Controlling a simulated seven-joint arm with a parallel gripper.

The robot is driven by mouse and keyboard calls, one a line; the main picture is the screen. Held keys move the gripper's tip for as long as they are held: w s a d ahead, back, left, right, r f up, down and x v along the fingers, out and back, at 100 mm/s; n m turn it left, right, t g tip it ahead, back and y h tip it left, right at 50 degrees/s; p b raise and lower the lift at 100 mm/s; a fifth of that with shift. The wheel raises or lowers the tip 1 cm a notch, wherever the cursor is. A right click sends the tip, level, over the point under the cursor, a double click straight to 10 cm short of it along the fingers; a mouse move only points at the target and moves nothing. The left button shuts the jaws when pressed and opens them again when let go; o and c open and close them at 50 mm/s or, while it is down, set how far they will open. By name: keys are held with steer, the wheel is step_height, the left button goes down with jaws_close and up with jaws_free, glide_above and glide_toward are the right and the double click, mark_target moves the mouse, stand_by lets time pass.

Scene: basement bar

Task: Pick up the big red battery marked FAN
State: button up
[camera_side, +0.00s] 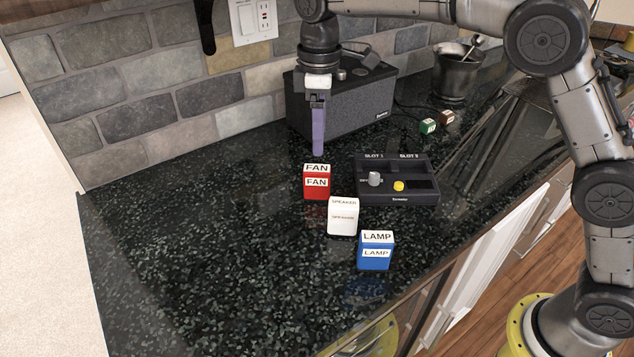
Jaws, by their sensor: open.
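The big red battery marked FAN (315,189) stands upright on the dark speckled counter (200,230). Its label shows on the top and on the front face. My gripper (318,152) points down just above and behind the red battery, with a purple finger visible. The second finger is hidden behind the first from this side. The gripper is open and holds nothing. It appears apart from the battery, though the exact gap in depth is hard to judge.
A white SPEAKER block (342,220) and a blue LAMP block (375,255) stand in front-right of the red one. A black slot box (420,190) is to the right. A speaker (350,105) stands behind. Small green (427,126) and brown (446,117) cubes lie further back. The left counter is clear.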

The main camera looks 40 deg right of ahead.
mark_target(317, 168)
steer(key=f, duration=0.9)
steer(key=shift+a+f, duration=0.25)
steer(key=shift+f, duration=0.1)
steer(key=shift+c, duration=0.3)
steer(key=shift+r, duration=0.1)
jaws_close()
